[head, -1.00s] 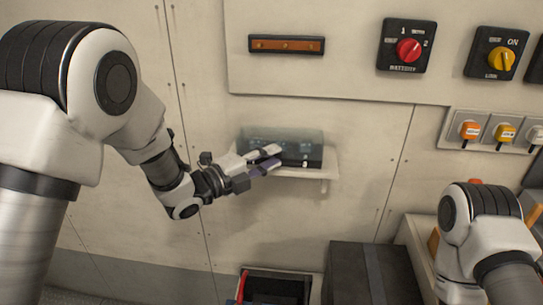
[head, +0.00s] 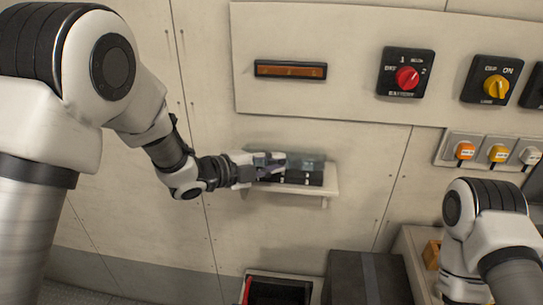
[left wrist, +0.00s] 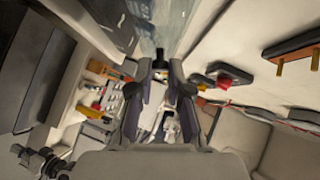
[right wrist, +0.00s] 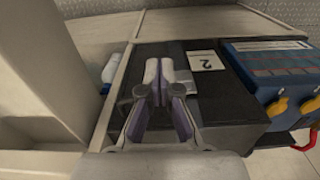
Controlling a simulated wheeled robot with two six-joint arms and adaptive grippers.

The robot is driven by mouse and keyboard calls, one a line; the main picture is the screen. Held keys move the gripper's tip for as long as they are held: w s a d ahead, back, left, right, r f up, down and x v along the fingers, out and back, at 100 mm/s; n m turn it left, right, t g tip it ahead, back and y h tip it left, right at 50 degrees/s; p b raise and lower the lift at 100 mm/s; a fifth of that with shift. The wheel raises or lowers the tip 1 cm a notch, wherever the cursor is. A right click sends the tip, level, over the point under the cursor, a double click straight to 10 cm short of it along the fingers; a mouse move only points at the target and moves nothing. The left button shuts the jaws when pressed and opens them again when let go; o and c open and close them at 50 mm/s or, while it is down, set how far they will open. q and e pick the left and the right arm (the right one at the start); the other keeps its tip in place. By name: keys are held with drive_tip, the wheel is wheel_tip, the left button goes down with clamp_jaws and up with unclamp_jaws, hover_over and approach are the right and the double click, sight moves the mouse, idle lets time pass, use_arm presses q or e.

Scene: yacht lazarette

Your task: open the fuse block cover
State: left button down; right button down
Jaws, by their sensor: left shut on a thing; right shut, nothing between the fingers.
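The fuse block (head: 300,178) is a dark unit on a pale wall shelf in the head view, with a clear, smoky cover (head: 308,163) at its top. Whether the cover is raised is hard to tell. My left gripper (head: 272,163) reaches in from the left and hides the block's left part. In the left wrist view, its fingers (left wrist: 159,68) are shut on a small dark tab (left wrist: 159,54) by the clear cover (left wrist: 115,22). My right gripper (right wrist: 167,72) is shut and empty, above a black box in the right wrist view.
The shelf (head: 331,186) sticks out from the wall. Above are a red battery switch (head: 407,78), a yellow switch (head: 492,88) and a brown bar (head: 290,70). Below stand a black box (head: 365,280) and an open dark bin (head: 278,292).

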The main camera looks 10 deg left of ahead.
use_arm(q)
drive_tip(key=r+p, duration=0.1)
drive_tip(key=p, duration=0.1)
drive_tip(key=r+n+g+p, duration=0.1)
drive_tip(key=r+p, duration=0.1)
drive_tip(key=p, duration=0.1)
drive_tip(key=shift+w+g+y, duration=0.3)
drive_tip(key=shift+w+y, duration=0.05)
drive_tip(key=shift+y, duration=0.05)
drive_tip(key=shift+w+f+n+p, duration=0.15)
drive_tip(key=shift+n+p, duration=0.15)
drive_tip(key=shift+p, duration=0.4)
